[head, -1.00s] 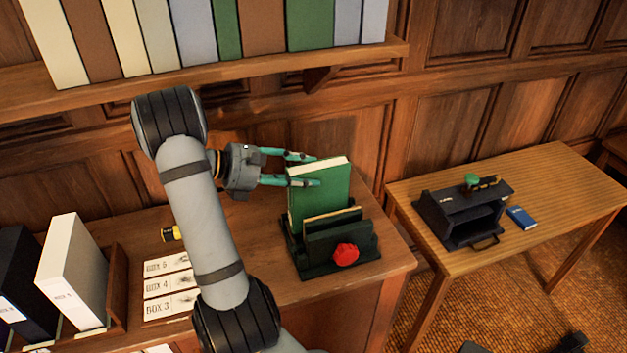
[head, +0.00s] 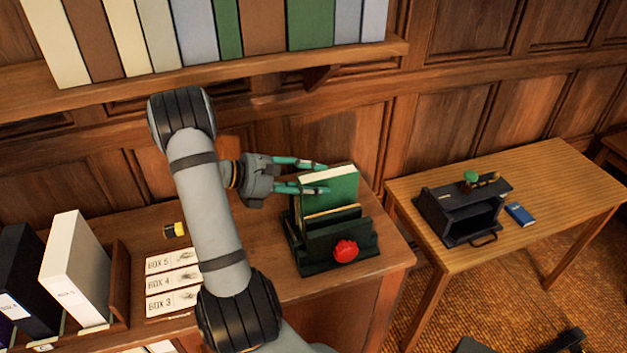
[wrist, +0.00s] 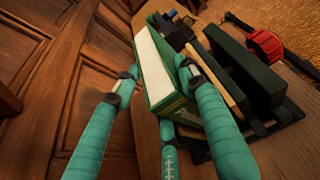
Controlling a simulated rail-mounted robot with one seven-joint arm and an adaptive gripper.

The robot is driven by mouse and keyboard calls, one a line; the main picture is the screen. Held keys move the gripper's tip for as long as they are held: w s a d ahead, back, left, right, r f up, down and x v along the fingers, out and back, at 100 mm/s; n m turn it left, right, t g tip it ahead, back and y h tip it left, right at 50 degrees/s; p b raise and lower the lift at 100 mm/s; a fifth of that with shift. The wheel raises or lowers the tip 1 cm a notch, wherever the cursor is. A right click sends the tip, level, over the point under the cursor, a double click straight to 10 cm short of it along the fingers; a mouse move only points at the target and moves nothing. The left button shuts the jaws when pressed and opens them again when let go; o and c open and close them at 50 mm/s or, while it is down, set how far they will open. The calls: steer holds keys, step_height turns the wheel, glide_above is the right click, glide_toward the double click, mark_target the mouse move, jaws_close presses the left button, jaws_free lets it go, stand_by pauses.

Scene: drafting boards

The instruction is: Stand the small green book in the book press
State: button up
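The green book (head: 334,194) with a white page edge stands upright in the back of the dark green book press (head: 310,262), on the right end of the desk. Its lower part is hidden behind the press plates. The press has a red knob (head: 345,250) in front. My gripper (head: 322,178) reaches in from the left, fingers around the top of the book. The wrist view shows the book (wrist: 155,68) between my fingertips (wrist: 157,72), one at each cover. I cannot tell whether the book's bottom touches the press floor.
A shelf (head: 250,72) of large books hangs above. White (head: 78,268) and black (head: 22,285) binders stand at the left, beside box labels (head: 172,282) and a small yellow-capped object (head: 175,230). A side table (head: 560,180) holds a black device (head: 462,215) and a blue book (head: 520,214).

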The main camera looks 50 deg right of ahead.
steer(key=o, duration=0.4)
steer(key=shift+r, duration=0.1)
steer(key=b+v, duration=0.1)
steer(key=v, duration=1.1)
steer(key=shift+s+a+r, duration=0.1)
steer(key=shift+r, duration=0.1)
steer(key=s+a+r+p, duration=0.2)
steer(key=s+a+r, duration=0.1)
steer(key=s, duration=0.3)
steer(key=s+a+r+p, duration=0.3)
steer(key=s+a, duration=0.2)
steer(key=s, duration=0.1)
steer(key=shift+a+r, duration=0.25)
steer(key=shift+r, duration=0.15)
